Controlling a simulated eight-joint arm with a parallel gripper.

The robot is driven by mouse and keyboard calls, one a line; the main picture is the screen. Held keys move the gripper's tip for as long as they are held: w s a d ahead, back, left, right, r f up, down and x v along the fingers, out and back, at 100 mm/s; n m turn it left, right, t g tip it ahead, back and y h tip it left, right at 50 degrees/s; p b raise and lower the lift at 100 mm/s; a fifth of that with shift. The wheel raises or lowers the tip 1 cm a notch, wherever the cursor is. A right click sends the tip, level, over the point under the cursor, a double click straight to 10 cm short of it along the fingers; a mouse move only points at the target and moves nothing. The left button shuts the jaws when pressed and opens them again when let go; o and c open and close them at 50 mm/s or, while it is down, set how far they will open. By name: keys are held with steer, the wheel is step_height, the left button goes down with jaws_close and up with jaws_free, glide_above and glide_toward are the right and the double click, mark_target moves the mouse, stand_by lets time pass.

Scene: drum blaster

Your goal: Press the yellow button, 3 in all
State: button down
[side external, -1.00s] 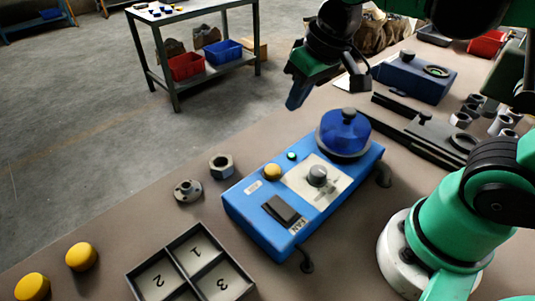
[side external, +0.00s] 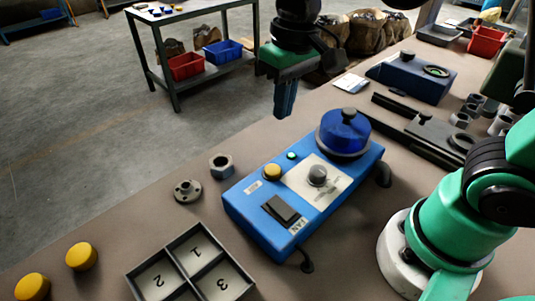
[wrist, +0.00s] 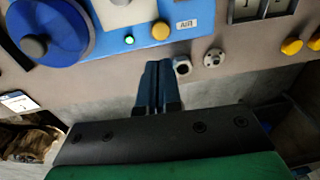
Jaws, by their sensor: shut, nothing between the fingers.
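The button also shows in the wrist view (wrist: 160,30), beyond my fingertips. A small lit green lamp (side external: 291,155) sits beside it. My gripper (side external: 285,112) is shut and empty, pointing down in the air above and behind the button, clear of the box. Its two blue fingers lie together in the wrist view (wrist: 157,66).
A numbered tray (side external: 176,249) and two yellow cylinders (side external: 82,257) are nearer the front left.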

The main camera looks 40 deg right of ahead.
mark_target(273, 168)
steer(key=f, duration=1.1)
steer(key=shift+w+a, duration=0.35)
steer(key=shift+f, duration=0.1)
steer(key=shift+f, duration=0.85)
steer(key=shift+w, duration=0.1)
steer(key=shift+r, duration=0.1)
steer(key=shift+s+d+r, duration=0.1)
steer(key=shift+s+r, duration=0.05)
steer(key=shift+r, duration=1.95)
steer(key=shift+s+d+r, duration=0.1)
steer(key=shift+r, duration=1.95)
